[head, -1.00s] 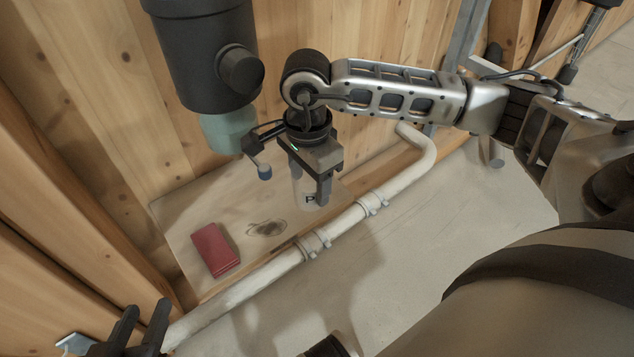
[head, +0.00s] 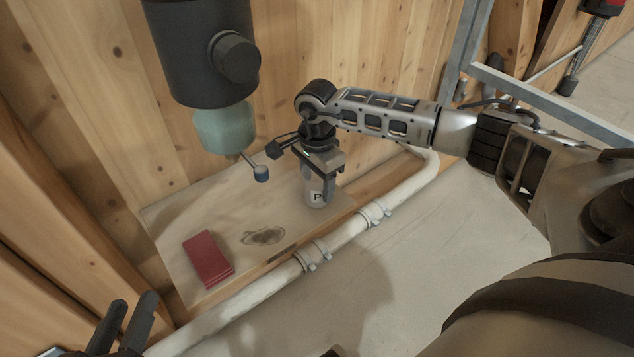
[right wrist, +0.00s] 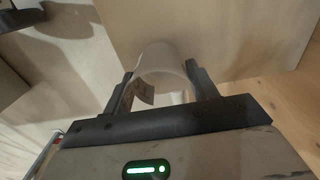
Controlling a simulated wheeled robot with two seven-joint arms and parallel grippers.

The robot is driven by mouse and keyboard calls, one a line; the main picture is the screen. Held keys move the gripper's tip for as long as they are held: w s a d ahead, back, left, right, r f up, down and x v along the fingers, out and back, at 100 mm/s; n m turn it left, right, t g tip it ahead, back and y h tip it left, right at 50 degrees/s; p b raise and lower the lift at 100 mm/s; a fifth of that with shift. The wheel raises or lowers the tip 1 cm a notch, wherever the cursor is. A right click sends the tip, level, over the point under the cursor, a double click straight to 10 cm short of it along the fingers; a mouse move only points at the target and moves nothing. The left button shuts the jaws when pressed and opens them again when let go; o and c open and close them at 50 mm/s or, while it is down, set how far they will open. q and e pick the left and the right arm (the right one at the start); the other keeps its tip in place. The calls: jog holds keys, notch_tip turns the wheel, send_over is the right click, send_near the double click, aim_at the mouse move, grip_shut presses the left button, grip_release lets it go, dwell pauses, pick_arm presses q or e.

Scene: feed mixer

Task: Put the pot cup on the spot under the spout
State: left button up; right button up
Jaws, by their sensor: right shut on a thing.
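The pot cup (head: 316,196) is a pale, translucent cup with a "P" label. My right gripper (head: 318,188) is shut on it and holds it upright over the right part of the wooden shelf; I cannot tell if its base touches. In the right wrist view the cup (right wrist: 160,64) sits between the two fingers. The teal spout (head: 225,128) hangs under a dark hopper (head: 200,55), to the left of the cup. A dark patch (head: 263,236) marks the shelf, left of and nearer than the cup. My left gripper (head: 124,322) is open and empty at the lower left.
A red block (head: 207,258) lies on the left part of the shelf (head: 200,215). A lever with a grey-blue knob (head: 261,173) sticks out between spout and cup. A white pipe (head: 345,228) runs along the shelf's front. A plank wall stands behind.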

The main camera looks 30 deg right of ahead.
jog(key=shift+f, duration=0.2)
jog(key=o, duration=1)
jog(key=shift+c, duration=0.2)
